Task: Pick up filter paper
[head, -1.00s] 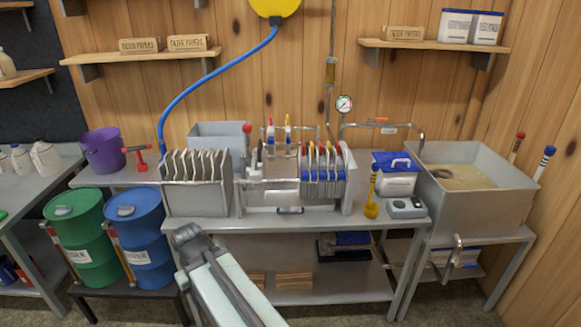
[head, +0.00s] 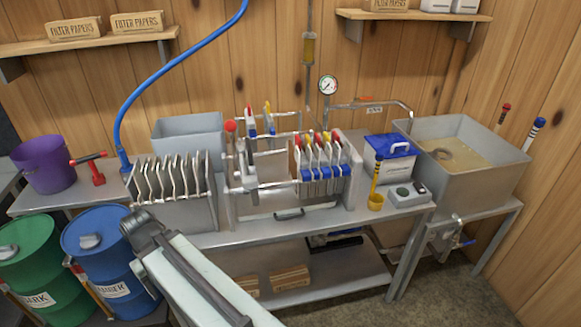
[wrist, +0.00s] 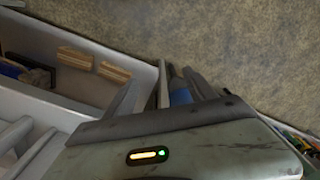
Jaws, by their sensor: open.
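Two tan packs labelled filter papers (head: 75,30) (head: 137,22) stand on the upper left wall shelf. A similar tan pack (head: 386,4) is cut off at the top on the right wall shelf. Two more tan packs (head: 288,277) (head: 246,286) lie on the lower shelf of the bench, the left one partly hidden by my arm. Both lower packs also show in the wrist view (wrist: 75,58) (wrist: 114,72), left of my gripper. My gripper (wrist: 162,88) is open, with nothing held between its fingers. The head view shows my arm, but I cannot make out the fingers there.
The bench (head: 240,238) carries a plate rack (head: 170,180), a filter press (head: 325,165), a blue-lidded tub (head: 388,155) and a yellow scoop (head: 376,195). Blue (head: 105,255) and green (head: 28,260) barrels stand at left. A steel basin (head: 480,180) is at right. Floor shows at lower right.

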